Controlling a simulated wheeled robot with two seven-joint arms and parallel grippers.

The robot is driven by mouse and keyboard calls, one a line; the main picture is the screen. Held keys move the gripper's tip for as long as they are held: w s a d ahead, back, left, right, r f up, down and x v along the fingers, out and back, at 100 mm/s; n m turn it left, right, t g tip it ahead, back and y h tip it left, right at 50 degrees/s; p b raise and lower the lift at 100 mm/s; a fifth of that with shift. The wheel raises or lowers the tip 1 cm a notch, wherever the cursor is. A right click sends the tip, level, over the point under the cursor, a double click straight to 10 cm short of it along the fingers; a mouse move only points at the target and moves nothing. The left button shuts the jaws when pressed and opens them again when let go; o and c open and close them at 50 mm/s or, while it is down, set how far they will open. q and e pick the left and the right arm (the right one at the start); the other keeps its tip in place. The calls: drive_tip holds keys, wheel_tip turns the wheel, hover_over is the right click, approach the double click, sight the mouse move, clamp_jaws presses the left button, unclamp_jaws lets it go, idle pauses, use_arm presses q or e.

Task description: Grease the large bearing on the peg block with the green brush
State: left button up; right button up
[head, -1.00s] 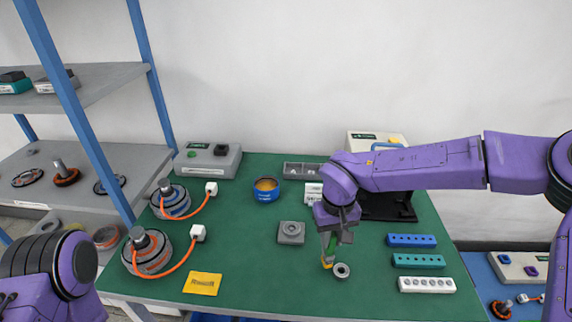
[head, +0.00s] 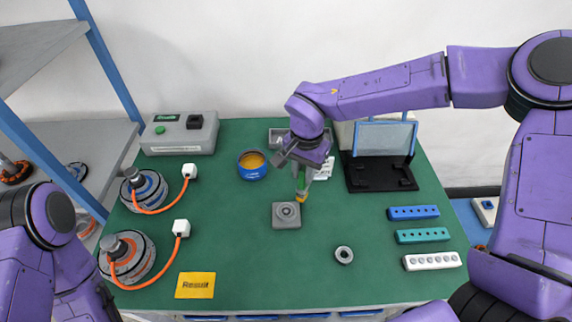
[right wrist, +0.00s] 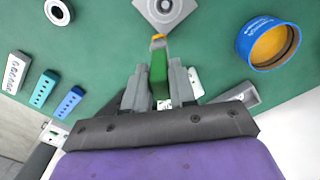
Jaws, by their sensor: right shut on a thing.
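My right gripper (head: 304,172) is shut on the green brush (head: 302,184), which also shows between the fingers in the right wrist view (right wrist: 158,68). The brush points down, and its yellow-orange tip is beside the upper right edge of the grey peg block (head: 286,222). Concentric rings show on top of the block (right wrist: 165,8); I cannot tell whether they are a seated bearing. I cannot tell whether the tip touches the block. A loose grey bearing ring (head: 344,255) lies on the mat, also in the right wrist view (right wrist: 59,12). My left gripper is out of view.
A blue tin of orange grease (head: 252,165) stands behind the block to the left. Two hub motors with orange cables (head: 126,258) are at the left. A yellow card (head: 195,285) lies in front. Several hole strips (head: 422,236) lie at the right. The mat's front middle is clear.

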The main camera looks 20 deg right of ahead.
drive_tip(key=m, duration=0.4)
drive_tip(key=a+r+m, duration=0.1)
drive_tip(key=shift+s+m+p, duration=0.1)
drive_tip(key=shift+m+p, duration=0.25)
drive_tip(key=shift+m, duration=0.05)
drive_tip(key=m, duration=0.3)
drive_tip(key=shift+a+r, duration=0.15)
drive_tip(key=shift+s+a+f+m+p, duration=0.2)
drive_tip(key=shift+a+m, duration=0.4)
drive_tip(key=shift+m, duration=3.85)
drive_tip(key=shift+s+a+f+m+p, duration=0.3)
drive_tip(key=shift+a+m, duration=0.35)
drive_tip(key=shift+m, duration=3.85)
drive_tip(key=shift+s+a+f+m, duration=0.1)
drive_tip(key=shift+s+a+m, duration=0.35)
drive_tip(key=shift+m, duration=4)
drive_tip(key=shift+w+a+f+b, duration=0.1)
drive_tip(key=shift+a+f+b, duration=0.05)
drive_tip(key=shift+f+b, duration=0.4)
